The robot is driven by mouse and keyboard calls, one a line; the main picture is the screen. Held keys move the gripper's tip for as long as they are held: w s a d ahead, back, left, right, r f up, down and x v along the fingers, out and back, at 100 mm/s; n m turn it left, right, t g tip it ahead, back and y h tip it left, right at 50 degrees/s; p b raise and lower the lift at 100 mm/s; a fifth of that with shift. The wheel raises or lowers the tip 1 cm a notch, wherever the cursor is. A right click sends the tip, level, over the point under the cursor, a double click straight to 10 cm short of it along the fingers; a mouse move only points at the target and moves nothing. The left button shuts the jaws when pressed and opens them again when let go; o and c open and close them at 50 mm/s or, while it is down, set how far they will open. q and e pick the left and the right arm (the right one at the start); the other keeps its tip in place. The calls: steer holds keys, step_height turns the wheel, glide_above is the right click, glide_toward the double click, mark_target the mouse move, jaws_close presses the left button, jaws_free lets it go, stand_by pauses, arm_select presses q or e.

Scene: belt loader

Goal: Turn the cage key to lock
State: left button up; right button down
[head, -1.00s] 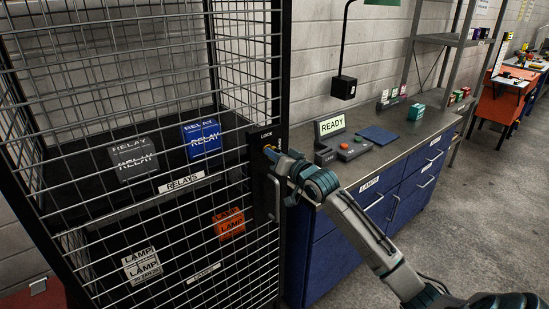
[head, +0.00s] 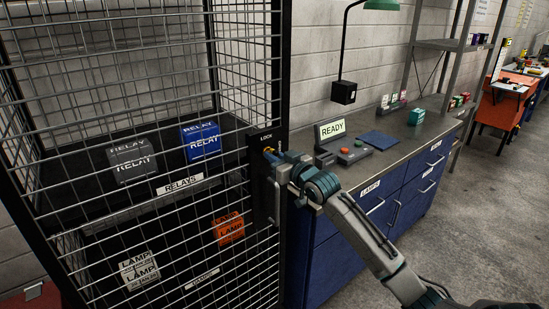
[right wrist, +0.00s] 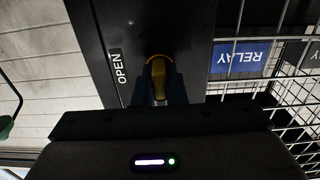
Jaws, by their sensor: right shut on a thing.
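The wire cage (head: 150,90) stands at the left in the head view, its door looking closed. Its black lock plate (head: 262,141) is on the door's right edge, with a LOCK label at the top. The yellow key (right wrist: 158,78) sits in the lock plate in the right wrist view, with an OPEN label (right wrist: 117,68) beside it. My right gripper (head: 274,156) is at the lock plate, shut on the key. Its fingers also show on both sides of the key in the right wrist view (right wrist: 159,92). My left gripper is not in view.
Inside the cage are grey and blue relay boxes (head: 201,139) above, and orange and white lamp boxes (head: 229,228) below. A door handle (head: 275,200) is just under my right gripper. A blue cabinet bench (head: 335,255) with a READY display (head: 331,130) stands to the right.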

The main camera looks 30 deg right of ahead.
steer(key=c, duration=1.5)
jaws_free()
steer(key=shift+s+d+b, duration=0.15)
steer(key=shift+s+b, duration=0.45)
steer(key=shift+s, duration=1.2)
steer(key=shift+s+d+b, duration=0.15)
steer(key=shift+s+b, duration=0.45)
steer(key=shift+s, duration=1.15)
steer(key=shift+s+d+b, duration=0.15)
steer(key=shift+s+b, duration=0.45)
steer(key=shift+s, duration=1.2)
